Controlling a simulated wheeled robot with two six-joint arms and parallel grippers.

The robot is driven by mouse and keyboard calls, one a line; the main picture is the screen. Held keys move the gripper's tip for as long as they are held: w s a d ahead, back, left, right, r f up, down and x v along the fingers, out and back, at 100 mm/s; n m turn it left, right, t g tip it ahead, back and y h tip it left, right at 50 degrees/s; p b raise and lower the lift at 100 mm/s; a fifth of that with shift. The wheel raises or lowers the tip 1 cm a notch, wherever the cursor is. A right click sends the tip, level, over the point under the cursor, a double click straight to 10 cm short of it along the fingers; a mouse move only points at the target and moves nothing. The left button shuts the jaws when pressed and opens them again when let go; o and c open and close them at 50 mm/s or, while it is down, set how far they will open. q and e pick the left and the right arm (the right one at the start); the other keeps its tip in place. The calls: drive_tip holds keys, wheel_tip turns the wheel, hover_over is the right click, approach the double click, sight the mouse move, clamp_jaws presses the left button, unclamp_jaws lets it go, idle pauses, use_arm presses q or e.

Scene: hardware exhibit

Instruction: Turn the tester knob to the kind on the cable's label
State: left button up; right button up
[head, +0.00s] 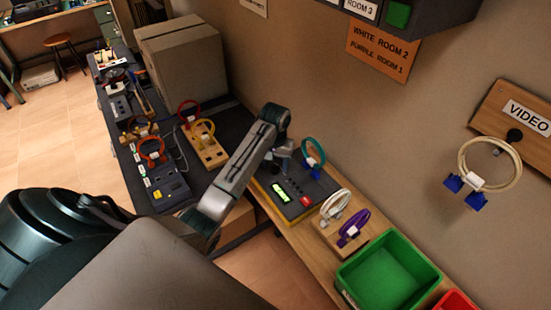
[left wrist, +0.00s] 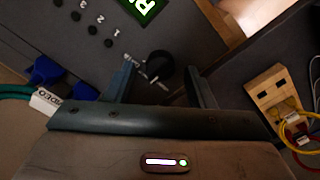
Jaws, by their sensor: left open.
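The dark grey tester (head: 265,184) stands on the wooden bench and has a lit green screen (head: 281,195) and a red button (head: 306,201). Its black round knob (left wrist: 160,64) shows in the left wrist view, between the fingers of my left gripper (left wrist: 160,72), which is open with gaps beside the knob. In the head view my left gripper (head: 282,150) is over the tester's far side and hides the knob. A teal cable (head: 313,148) with blue plugs is at the tester's far right corner; its white label (left wrist: 42,102) appears to read VIDEO. My right gripper is not in view.
White (head: 336,204) and purple (head: 353,224) cables stand on a wooden block right of the tester. A green bin (head: 392,268) is at lower right. A cream cable (head: 490,165) hangs below a VIDEO sign (head: 526,117). A cardboard box (head: 180,60) stands behind, left.

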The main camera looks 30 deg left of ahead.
use_arm(q)
drive_tip(key=shift+s+f, duration=0.15)
drive_tip(key=shift+s, duration=0.1)
drive_tip(key=shift+c, duration=1.3)
drive_tip(key=c, duration=0.7)
drive_tip(key=shift+n, duration=0.3)
drive_tip(key=n, duration=0.2)
drive_tip(key=shift+n, duration=0.3)
drive_tip(key=n, duration=0.4)
drive_tip(key=shift+n, duration=1.4)
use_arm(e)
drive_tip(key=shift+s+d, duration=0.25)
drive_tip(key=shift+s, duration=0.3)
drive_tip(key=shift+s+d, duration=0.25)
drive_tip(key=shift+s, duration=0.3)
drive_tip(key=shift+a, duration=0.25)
